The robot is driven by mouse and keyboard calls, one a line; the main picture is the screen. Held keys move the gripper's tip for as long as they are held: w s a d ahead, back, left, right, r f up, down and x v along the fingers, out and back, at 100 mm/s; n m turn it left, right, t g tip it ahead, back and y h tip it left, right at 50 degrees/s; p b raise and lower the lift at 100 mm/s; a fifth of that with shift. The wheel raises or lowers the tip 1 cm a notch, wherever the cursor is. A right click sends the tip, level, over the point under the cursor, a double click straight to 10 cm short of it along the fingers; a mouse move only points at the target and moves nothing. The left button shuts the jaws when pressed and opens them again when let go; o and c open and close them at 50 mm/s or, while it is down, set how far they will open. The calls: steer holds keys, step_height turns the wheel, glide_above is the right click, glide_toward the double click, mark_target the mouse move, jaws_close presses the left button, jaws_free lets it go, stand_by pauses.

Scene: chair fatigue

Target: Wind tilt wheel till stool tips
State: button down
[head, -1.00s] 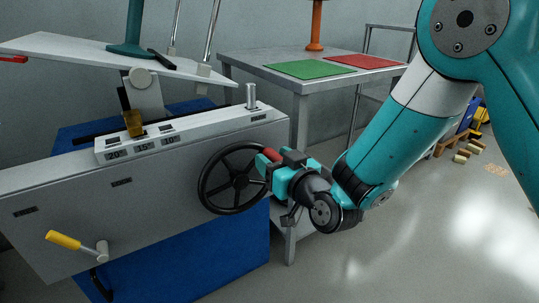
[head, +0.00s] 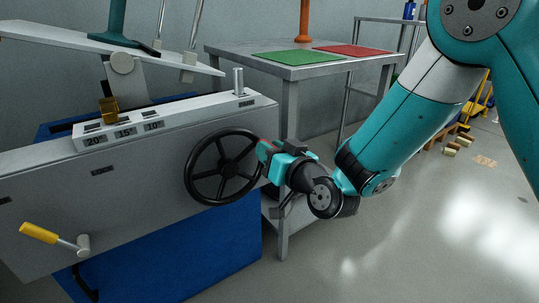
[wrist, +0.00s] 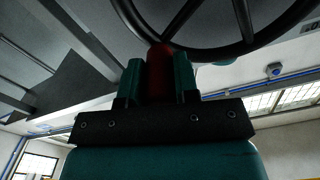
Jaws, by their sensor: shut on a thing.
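The tilt wheel (head: 222,168) is a black spoked handwheel on the front of the grey machine; its rim also shows in the wrist view (wrist: 205,52). My gripper (head: 264,150) is at the wheel's right side, shut on the red handle (wrist: 160,72), which stands between the two teal fingers. The stool's teal base and post (head: 114,37) stand on the white tilting plate (head: 45,32), which slopes down to the right. The stool's top is out of view. A brass pointer (head: 109,110) stands between the 20° and 15° marks on the scale (head: 124,132).
A grey table (head: 290,72) with green (head: 297,58) and red (head: 355,51) mats stands behind my gripper. A yellow-handled lever (head: 40,233) sticks out at lower left.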

steer(key=c, duration=0.9)
jaws_free()
steer(key=shift+o, duration=0.2)
steer(key=b+v, duration=1.7)
steer(key=b, duration=0.3)
steer(key=shift+s+d+r, duration=0.1)
steer(key=shift+s+d, duration=0.05)
